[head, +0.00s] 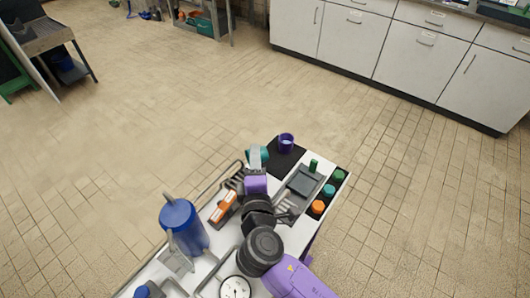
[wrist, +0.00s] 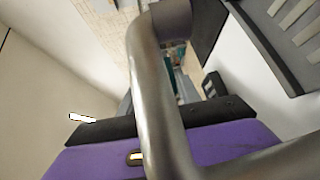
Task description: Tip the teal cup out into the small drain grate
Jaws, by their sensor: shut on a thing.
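In the head view, the teal cup (head: 264,154) is at the far end of the cart top, beside the black mat. My gripper (head: 256,160) is shut on it, and its grey fingers cover much of it. I cannot tell how far the cup is tilted or what is inside. In the wrist view, only a small teal patch, likely the cup (wrist: 178,78), shows behind a thick metal bar. A grey slatted piece (head: 289,207), which may be the small drain grate, lies right of my arm. Slats also show at the wrist view's top right (wrist: 290,22).
A purple cup (head: 286,141) stands on the black mat (head: 287,160). A grey tray (head: 302,182) and several coloured-topped containers (head: 329,190) line the right edge. A blue jug (head: 184,226) and an orange object (head: 222,207) stand left of my arm. The metal bar (wrist: 150,90) crosses close to the wrist camera.

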